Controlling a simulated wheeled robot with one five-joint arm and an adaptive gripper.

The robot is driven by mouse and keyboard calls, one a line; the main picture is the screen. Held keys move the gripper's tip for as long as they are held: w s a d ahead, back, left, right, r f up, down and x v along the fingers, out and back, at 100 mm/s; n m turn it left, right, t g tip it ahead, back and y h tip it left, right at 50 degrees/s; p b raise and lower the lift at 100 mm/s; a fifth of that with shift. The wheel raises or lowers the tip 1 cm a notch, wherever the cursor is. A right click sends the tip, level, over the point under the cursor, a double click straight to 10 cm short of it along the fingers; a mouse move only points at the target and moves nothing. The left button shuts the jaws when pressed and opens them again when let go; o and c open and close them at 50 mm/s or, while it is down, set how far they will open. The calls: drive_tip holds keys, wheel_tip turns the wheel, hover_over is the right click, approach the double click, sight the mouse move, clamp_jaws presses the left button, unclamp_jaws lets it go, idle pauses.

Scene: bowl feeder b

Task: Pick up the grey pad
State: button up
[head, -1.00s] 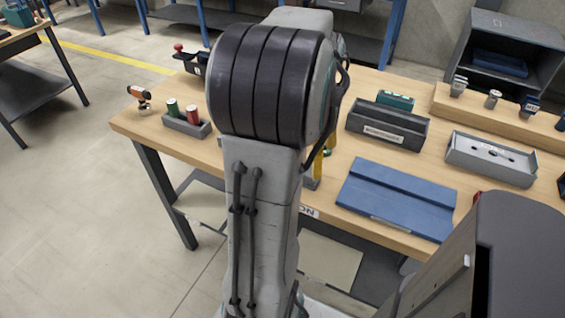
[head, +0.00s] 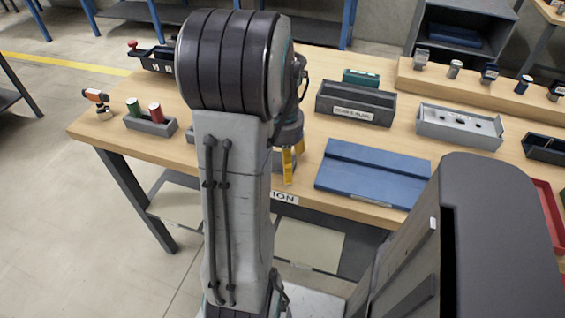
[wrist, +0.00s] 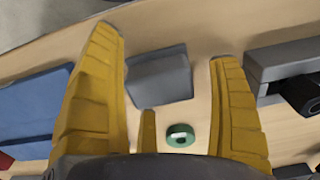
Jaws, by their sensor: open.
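In the wrist view, the grey pad (wrist: 160,78) is a flat, roughly square block lying on the wooden table, beyond and between my fingertips. My gripper (wrist: 165,62) is open, with a yellow finger to either side of the view and nothing held between them. In the head view, the yellow fingers of my gripper (head: 289,165) show beside my arm, over the front part of the table. My arm hides most of the area around it there, so I cannot clearly make out the pad in that view.
A green ring-shaped part (wrist: 181,135) lies near the pad. A blue board (head: 372,175) lies right of my gripper, with a dark open bin (head: 355,103) behind it. A holder (head: 151,125) with green and red cylinders stands left. Bare wood surrounds the pad.

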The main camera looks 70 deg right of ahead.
drive_tip(key=shift+c, duration=0.4)
drive_tip(key=c, duration=1.5)
drive_tip(key=shift+r, duration=0.1)
